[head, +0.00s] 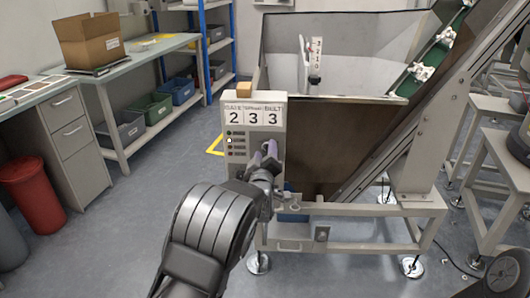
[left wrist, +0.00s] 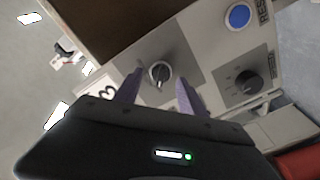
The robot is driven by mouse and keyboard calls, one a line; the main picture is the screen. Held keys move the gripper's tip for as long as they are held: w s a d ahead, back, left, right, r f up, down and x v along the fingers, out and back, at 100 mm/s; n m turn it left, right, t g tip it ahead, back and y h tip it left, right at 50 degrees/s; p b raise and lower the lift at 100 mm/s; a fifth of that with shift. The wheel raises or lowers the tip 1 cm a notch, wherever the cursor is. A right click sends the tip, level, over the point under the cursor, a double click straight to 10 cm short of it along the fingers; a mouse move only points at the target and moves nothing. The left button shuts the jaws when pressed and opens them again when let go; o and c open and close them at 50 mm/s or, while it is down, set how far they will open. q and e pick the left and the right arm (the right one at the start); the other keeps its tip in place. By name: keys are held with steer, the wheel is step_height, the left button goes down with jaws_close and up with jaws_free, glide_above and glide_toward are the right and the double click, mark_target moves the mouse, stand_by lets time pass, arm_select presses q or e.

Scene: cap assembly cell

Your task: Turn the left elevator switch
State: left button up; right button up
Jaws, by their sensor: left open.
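My left gripper (head: 268,154) is at the side of the control box (head: 237,113) on the elevator's frame, and the switches are hidden in the head view. In the left wrist view, a silver-and-black rotary switch (left wrist: 160,72) on a grey plate shows between the two purple fingers of the gripper (left wrist: 160,80). The fingers are apart, one on each side of the switch; I cannot tell whether they touch it. A second, black rotary switch (left wrist: 248,83) is on the panel to the right, outside the fingers. My right gripper is not in view.
A blue reset button (left wrist: 238,16) is on the panel. The hopper (head: 335,145) and inclined conveyor (head: 435,58) are behind and right. Free floor lies to the left.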

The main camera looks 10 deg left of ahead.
arm_select(q)
steer(key=shift+w, duration=0.2)
jaws_close()
stand_by(0.5)
